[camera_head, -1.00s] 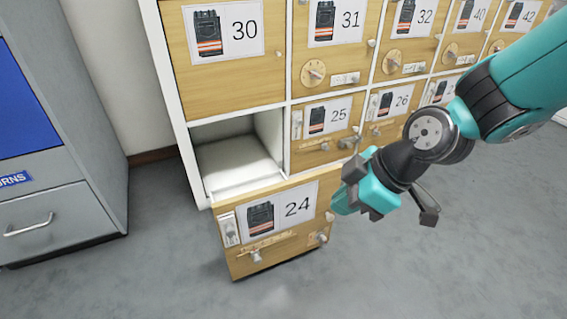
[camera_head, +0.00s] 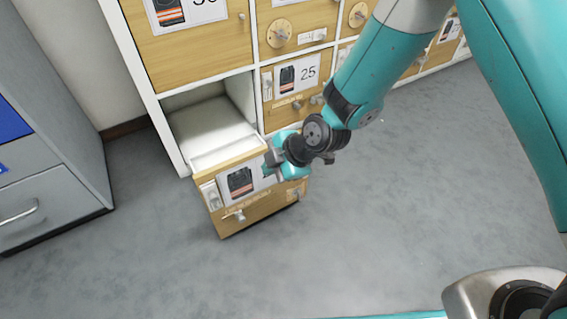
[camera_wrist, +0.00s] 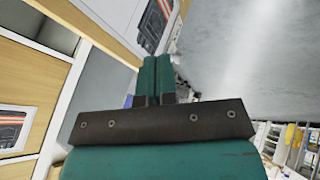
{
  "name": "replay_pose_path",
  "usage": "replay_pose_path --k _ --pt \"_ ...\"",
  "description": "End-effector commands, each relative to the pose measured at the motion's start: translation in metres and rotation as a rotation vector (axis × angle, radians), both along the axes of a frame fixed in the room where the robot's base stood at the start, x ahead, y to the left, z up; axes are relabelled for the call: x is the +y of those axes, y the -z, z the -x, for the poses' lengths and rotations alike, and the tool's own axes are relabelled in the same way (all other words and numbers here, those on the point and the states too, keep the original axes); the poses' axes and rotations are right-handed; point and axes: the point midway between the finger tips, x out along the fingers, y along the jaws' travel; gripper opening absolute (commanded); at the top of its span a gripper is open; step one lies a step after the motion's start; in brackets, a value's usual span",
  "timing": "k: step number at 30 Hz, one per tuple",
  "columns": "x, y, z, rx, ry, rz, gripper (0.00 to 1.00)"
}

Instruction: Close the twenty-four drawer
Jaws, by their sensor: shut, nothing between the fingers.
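The twenty-four drawer (camera_head: 262,207) is a low wooden drawer that stands pulled out from the bottom left opening of the cabinet. Its white inside shows behind the front. The front carries a radio picture label, a small knob and a card holder; the number on the label is hidden behind my gripper. My gripper (camera_head: 270,165) is at the upper right part of this drawer front. In the wrist view its two teal fingers (camera_wrist: 155,75) are together, with nothing between them. I cannot tell whether the fingertips touch the drawer front.
The wooden cabinet (camera_head: 190,48) with numbered doors rises behind, and the 25 door (camera_head: 308,92) is just right of the open drawer. A grey cabinet (camera_head: 55,185) stands at the left. The grey floor (camera_head: 390,220) in front is clear.

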Motion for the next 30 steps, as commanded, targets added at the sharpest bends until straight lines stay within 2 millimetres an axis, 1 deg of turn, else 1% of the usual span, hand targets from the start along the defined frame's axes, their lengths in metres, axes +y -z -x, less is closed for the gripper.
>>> replay_pose_path --k 1,3,6,10,15,26,29,30 --pt "0.007 0.014 -0.002 0.000 -0.002 0.000 0.00" --pt "0.014 0.022 -0.007 -0.002 -0.001 -0.001 0.00" --pt "0.021 0.018 -0.023 -0.004 0.000 -0.001 0.00" --pt "0.027 0.017 -0.034 -0.002 0.000 -0.001 0.00" --pt "0.030 0.015 -0.039 0.001 0.001 0.000 0.00" --pt "0.029 0.014 -0.041 0.001 0.003 0.000 0.00" --pt "0.025 0.014 -0.049 0.000 0.015 0.000 0.00" --pt "0.023 0.013 -0.055 0.000 0.022 -0.001 0.00"
